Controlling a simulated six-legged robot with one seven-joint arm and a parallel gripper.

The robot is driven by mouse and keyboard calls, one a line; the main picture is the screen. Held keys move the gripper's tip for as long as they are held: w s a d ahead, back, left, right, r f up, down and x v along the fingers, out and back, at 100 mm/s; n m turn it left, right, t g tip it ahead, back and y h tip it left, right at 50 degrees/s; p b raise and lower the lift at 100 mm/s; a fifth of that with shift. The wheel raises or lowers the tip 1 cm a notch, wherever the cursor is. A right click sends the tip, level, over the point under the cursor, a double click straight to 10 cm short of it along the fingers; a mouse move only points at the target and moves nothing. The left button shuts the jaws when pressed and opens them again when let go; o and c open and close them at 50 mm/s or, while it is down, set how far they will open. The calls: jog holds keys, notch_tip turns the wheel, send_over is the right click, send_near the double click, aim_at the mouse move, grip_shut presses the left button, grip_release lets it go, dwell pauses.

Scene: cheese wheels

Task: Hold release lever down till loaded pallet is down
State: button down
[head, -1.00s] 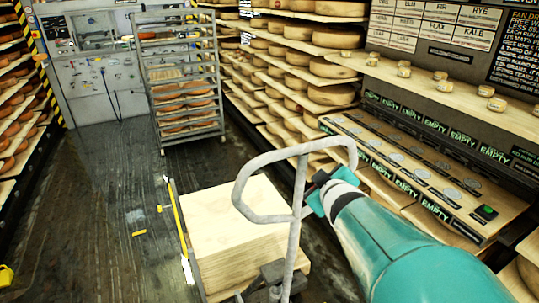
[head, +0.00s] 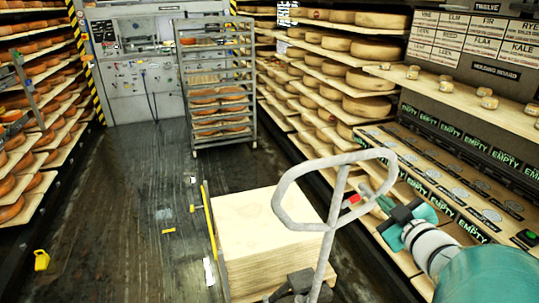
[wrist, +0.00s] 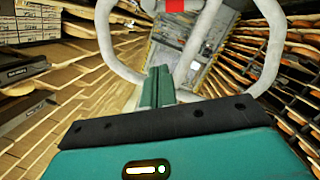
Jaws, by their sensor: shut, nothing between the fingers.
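The pallet jack's grey loop handle (head: 281,205) stands at the lower middle of the head view. A small red lever (head: 354,199) shows at the right side of the loop. The red piece also shows at the top of the wrist view (wrist: 175,5). Behind the handle is the loaded pallet, a stack of pale boards (head: 255,225); its underside and height above the floor are hidden. My gripper (head: 378,203) is right of the lever, fingers closed and empty. In the wrist view its fingertips (wrist: 160,72) sit below the red piece, apparently apart from it.
A metal rack (head: 215,90) with orange cheeses stands at the back. Shelves of cheese wheels line both sides. A bench with several EMPTY labels (head: 450,130) runs close on the right. A yellow bar (head: 210,222) lies left of the boards. The dark floor at left is mostly clear.

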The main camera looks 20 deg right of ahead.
aim_at(369, 192)
jog(key=shift+d, duration=0.1)
jog(key=w+d+f, duration=0.1)
jog(key=w, duration=0.2)
jog(key=w+d+f, duration=0.1)
jog(key=w+d, duration=0.1)
jog(key=w, duration=0.1)
jog(key=w+d+f, duration=0.1)
jog(key=w+f, duration=0.1)
jog(key=w, duration=0.1)
jog(key=shift+w+d, duration=0.15)
jog(key=shift+w, duration=0.05)
jog(key=shift+w+d+f, duration=0.1)
jog(key=shift+d+f, duration=0.05)
jog(key=shift+f, duration=0.25)
